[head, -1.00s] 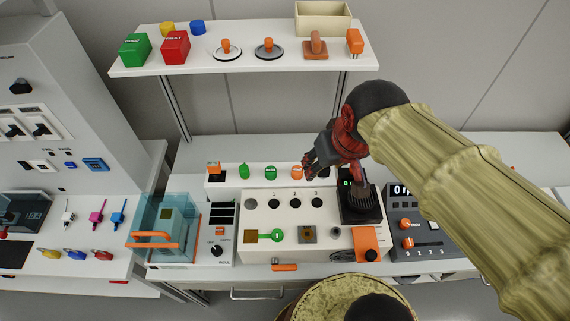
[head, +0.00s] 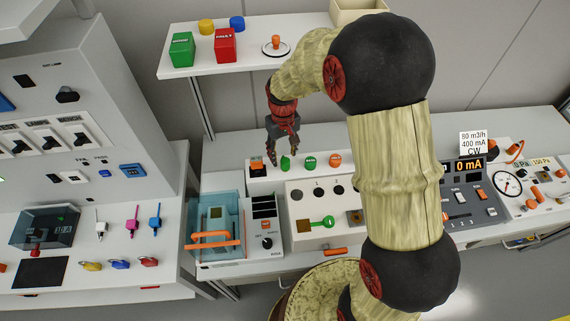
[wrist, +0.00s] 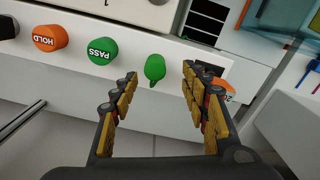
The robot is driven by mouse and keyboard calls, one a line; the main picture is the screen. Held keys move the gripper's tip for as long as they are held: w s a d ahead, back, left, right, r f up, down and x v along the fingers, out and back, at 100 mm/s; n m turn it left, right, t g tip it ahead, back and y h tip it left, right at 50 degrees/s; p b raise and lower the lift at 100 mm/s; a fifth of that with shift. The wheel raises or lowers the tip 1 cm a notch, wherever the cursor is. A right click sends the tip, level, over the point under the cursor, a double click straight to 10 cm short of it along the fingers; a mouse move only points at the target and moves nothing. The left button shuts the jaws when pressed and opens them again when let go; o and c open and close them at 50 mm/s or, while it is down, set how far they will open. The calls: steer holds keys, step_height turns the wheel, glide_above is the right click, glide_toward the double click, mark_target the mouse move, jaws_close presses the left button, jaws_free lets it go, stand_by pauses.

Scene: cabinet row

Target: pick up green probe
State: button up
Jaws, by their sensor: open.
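The green probe (head: 285,162), a small green piece with a pointed end, sits on the white ledge at the back of the counter, between the orange piece at the left and the PASS disc. In the wrist view the green probe (wrist: 154,69) shows between and just beyond the fingertips. My gripper (wrist: 159,80) is open and empty, with one finger to each side of the probe's line. In the head view my gripper (head: 283,150) points down just above the probe. I see no contact.
The green PASS disc (wrist: 102,50) and orange HOLD disc (wrist: 49,38) stand close beside the probe. An orange piece (head: 256,163) is on its other side. The shelf (head: 240,62) hangs above and behind. A clear blue box (head: 215,225) stands in front at left.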

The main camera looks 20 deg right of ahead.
mark_target(285, 160)
steer(key=f, duration=0.4)
steer(key=f+b, duration=0.1)
steer(key=f, duration=0.1)
steer(key=shift+w+d+f, duration=0.1)
steer(key=shift+d+f, duration=0.15)
steer(key=shift+d, duration=0.15)
steer(key=shift+c, duration=0.8)
jaws_close()
